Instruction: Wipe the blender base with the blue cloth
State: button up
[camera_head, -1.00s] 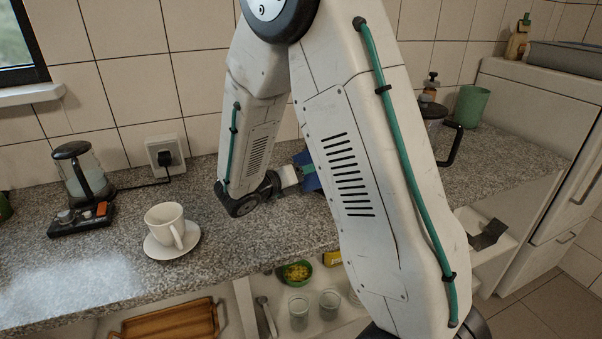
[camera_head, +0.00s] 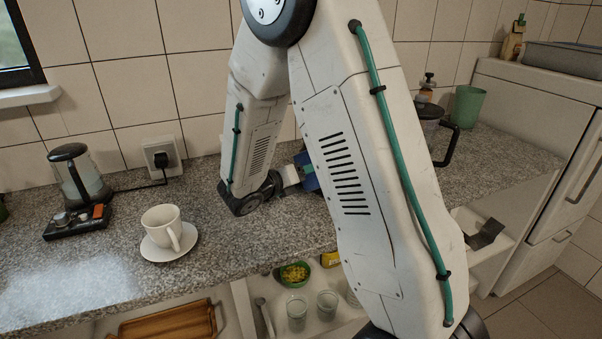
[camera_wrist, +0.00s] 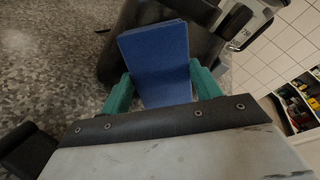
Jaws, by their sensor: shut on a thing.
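My gripper (camera_wrist: 164,92) is shut on the blue cloth (camera_wrist: 158,60), which stands out flat and stiff between the green fingers. In the head view the cloth (camera_head: 305,160) shows only partly, at the left edge of my arm. In the wrist view a dark rounded body (camera_wrist: 122,50), probably the blender base, is right behind the cloth; I cannot tell whether they touch. A grey part with a black handle (camera_wrist: 236,22) is beside it. In the head view the appliance with a black handle (camera_head: 450,145) stands right of my arm, its lower part hidden.
A white cup (camera_head: 162,226) on a saucer (camera_head: 154,251), a black-lidded glass jug (camera_head: 90,182) and a black panel with knobs (camera_head: 64,227) stand left on the speckled worktop. A green tumbler (camera_head: 468,106) is at back right. Open shelves are below.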

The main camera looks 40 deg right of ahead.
aim_at(317, 176)
jog(key=shift+d, duration=0.2)
jog(key=shift+s, duration=0.1)
jog(key=shift+s+d, duration=0.15)
jog(key=shift+s, duration=0.8)
jog(key=shift+s+d, duration=0.15)
jog(key=shift+s, duration=0.75)
jog(key=shift+w+a, duration=0.2)
jog(key=shift+w, duration=1.8)
jog(key=shift+a, duration=0.1)
jog(key=shift+v, duration=2.9)
jog(key=shift+v, duration=1.5)
